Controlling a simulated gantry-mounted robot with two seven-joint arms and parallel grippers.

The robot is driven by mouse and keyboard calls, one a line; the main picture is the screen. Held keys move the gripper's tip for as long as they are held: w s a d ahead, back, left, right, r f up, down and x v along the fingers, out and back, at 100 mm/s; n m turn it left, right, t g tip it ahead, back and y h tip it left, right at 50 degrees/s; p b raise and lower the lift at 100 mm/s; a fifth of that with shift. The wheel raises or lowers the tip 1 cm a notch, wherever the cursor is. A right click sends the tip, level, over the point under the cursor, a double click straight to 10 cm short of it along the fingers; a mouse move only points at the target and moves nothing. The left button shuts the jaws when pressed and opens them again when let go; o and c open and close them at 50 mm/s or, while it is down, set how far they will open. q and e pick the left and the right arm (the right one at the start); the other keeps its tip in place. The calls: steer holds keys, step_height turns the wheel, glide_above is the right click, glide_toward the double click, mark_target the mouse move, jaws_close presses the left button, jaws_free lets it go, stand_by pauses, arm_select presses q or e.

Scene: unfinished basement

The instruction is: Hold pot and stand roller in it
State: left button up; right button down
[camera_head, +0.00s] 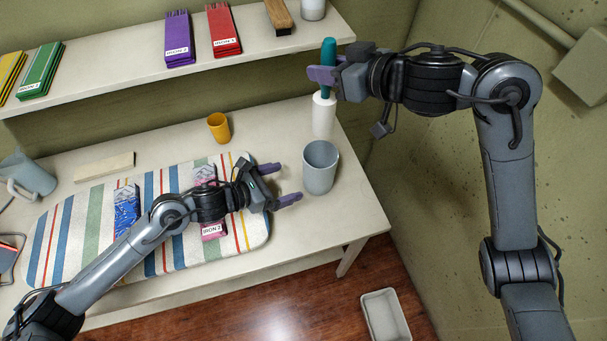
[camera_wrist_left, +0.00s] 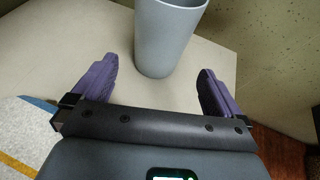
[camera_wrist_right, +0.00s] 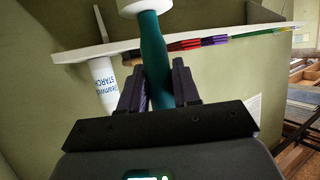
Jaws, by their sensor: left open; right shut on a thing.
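The grey-blue pot (camera_head: 320,168) stands upright on the table near its right end. My left gripper (camera_head: 286,184) is open just left of the pot, fingers pointing at it. In the left wrist view the pot (camera_wrist_left: 167,40) stands ahead of the two spread fingers (camera_wrist_left: 161,90), apart from them. My right gripper (camera_head: 325,75) is shut on the teal roller (camera_head: 328,52), holding it upright above the table. The roller (camera_wrist_right: 154,60) also shows between the fingers in the right wrist view.
A yellow cup (camera_head: 218,127) and a striped ironing board (camera_head: 95,225) with packets are to the left. The shelf (camera_head: 120,78) runs behind. A bin (camera_head: 385,315) stands on the floor.

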mark_target(305, 176)
arm_select(q)
steer(key=x, duration=1)
steer(key=shift+r, duration=0.1)
steer(key=shift+w+d, duration=0.1)
steer(key=shift+d, duration=0.05)
steer(key=shift+c, duration=0.5)
